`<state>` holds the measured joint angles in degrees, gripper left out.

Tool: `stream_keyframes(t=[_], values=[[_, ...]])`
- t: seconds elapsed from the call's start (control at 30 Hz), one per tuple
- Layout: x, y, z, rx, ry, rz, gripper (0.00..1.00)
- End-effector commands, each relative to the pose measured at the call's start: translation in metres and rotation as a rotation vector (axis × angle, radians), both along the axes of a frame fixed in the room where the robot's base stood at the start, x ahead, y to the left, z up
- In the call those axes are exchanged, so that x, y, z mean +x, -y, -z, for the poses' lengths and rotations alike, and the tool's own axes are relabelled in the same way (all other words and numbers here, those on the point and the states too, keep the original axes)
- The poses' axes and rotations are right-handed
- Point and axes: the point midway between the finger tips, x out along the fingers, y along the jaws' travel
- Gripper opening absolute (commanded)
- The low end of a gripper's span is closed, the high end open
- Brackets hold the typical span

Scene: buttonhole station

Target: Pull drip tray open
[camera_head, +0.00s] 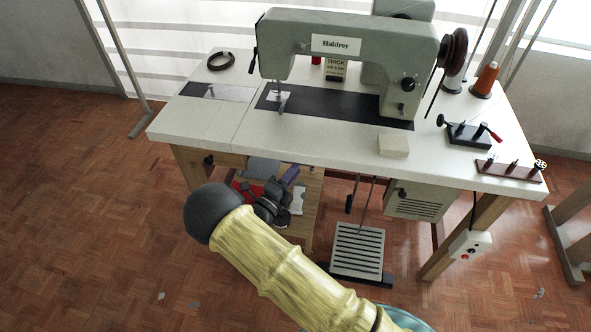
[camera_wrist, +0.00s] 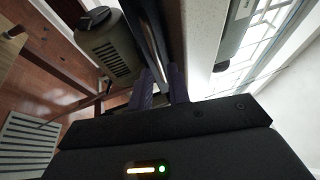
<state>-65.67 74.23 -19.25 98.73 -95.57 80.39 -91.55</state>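My gripper (camera_wrist: 162,88) shows in the wrist view with its two purple-grey fingers apart. A long dark metal strip (camera_wrist: 154,38) runs from the top of that view down to the gap between the fingers. It may be the drip tray or part of the table's underside; I cannot tell which, nor whether the fingers touch it. In the head view my gripper (camera_head: 291,174) is at the table's front edge, left of the middle, mostly hidden by my arm. No drip tray can be made out clearly there.
The white sewing table (camera_head: 200,118) carries a grey Haldrey machine (camera_head: 345,45). Below hang a motor box (camera_head: 418,204) and, on the floor, a slatted treadle (camera_head: 358,250). The motor also shows in the wrist view (camera_wrist: 108,48).

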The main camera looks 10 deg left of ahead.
Motion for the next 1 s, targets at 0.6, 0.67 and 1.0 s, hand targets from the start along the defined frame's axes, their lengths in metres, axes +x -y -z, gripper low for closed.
stream_keyframes(t=[0.6,0.67,1.0], values=[[0.0146,0.006,-0.0028,0.0,0.0,0.0,0.0],[0.0145,0.006,-0.0028,0.0,0.0,0.0,0.0],[0.0091,0.0113,-0.0038,-0.001,-0.001,0.009,0.0]])
